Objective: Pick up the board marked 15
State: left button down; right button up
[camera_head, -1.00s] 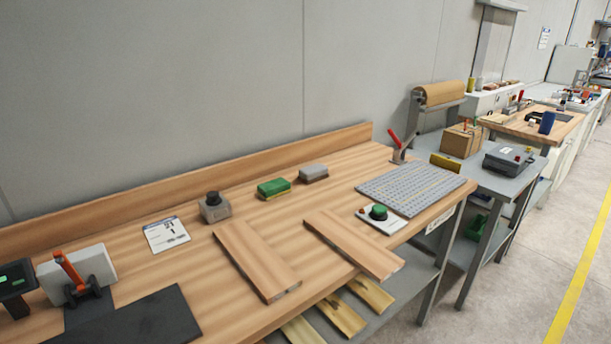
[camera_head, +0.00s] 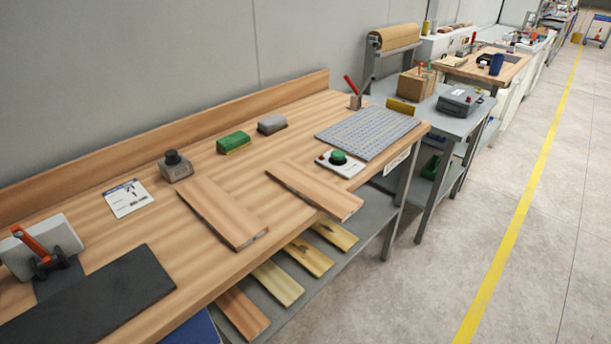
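Two wooden boards lie flat on the wooden workbench: a left board (camera_head: 222,212) and a right board (camera_head: 315,189), both overlapping the front half of the top. More boards lie on the grey shelf below: a reddish one (camera_head: 242,313), a pale one (camera_head: 278,283), and yellowish ones (camera_head: 309,256) and (camera_head: 334,234). I cannot read a mark 15 on any board. Neither of my grippers is in view.
The workbench (camera_head: 105,243) also carries a dark mat (camera_head: 90,297), a red-handled clamp (camera_head: 40,250), a white card (camera_head: 128,198), a green sponge block (camera_head: 233,142), a green button (camera_head: 338,158) and a grey perforated plate (camera_head: 368,132). Open floor (camera_head: 440,260) lies right.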

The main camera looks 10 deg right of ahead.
aim_at(334, 200)
jog(key=i+l+u, duration=0.2)
jog(key=l, duration=0.7)
jog(key=i+l+u, duration=0.2)
jog(key=l, duration=0.7)
jog(key=i+l+u, duration=0.2)
jog(key=l, duration=0.75)
jog(key=i+l+u, duration=0.2)
jog(key=l, duration=0.8)
jog(key=k+j, duration=0.05)
jog(key=k, duration=0.05)
